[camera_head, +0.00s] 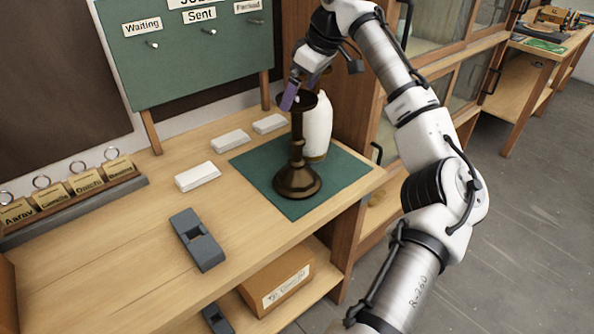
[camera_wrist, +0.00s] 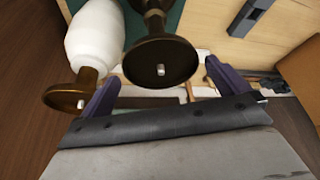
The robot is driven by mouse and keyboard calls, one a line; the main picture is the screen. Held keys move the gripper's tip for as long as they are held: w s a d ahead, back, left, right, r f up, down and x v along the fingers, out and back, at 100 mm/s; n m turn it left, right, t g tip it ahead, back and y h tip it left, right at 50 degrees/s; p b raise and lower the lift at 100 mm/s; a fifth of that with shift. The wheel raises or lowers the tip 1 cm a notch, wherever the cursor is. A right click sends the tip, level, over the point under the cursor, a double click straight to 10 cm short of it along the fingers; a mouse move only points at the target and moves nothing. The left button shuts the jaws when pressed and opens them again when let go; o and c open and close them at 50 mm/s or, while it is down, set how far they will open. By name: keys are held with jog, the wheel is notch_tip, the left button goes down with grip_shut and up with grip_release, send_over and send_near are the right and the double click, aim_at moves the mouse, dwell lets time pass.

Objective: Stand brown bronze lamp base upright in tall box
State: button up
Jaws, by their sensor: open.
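The brown bronze lamp base (camera_head: 297,182) stands upright on a green mat (camera_head: 252,160) at the right end of the workbench. Its round top disc (camera_wrist: 158,60) shows in the wrist view. My gripper (camera_head: 293,95) is at the top of this lamp base in the head view. In the wrist view my gripper (camera_wrist: 166,86) is open, with the disc seen between its two purple fingers; contact cannot be told. A cardboard box (camera_head: 276,282) with a white label sits on the shelf below; whether it is the tall box cannot be told.
A white lamp base (camera_head: 318,130) stands close behind the bronze one, and its bronze disc (camera_wrist: 77,90) is near the left finger. White blocks (camera_head: 198,176) and a dark grey holder (camera_head: 197,240) lie on the bench. A green board (camera_head: 200,62) stands behind.

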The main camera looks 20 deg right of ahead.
aim_at(294, 103)
jog(key=p+x, duration=0.1)
jog(key=x, duration=0.3)
jog(key=shift+a+f, duration=0.15)
jog(key=shift+f, duration=0.25)
jog(key=shift+w+r+p, duration=0.1)
jog(key=shift+r+p, duration=0.05)
jog(key=shift+p, duration=0.15)
jog(key=c, duration=1.9)
jog(key=shift+c, duration=0.2)
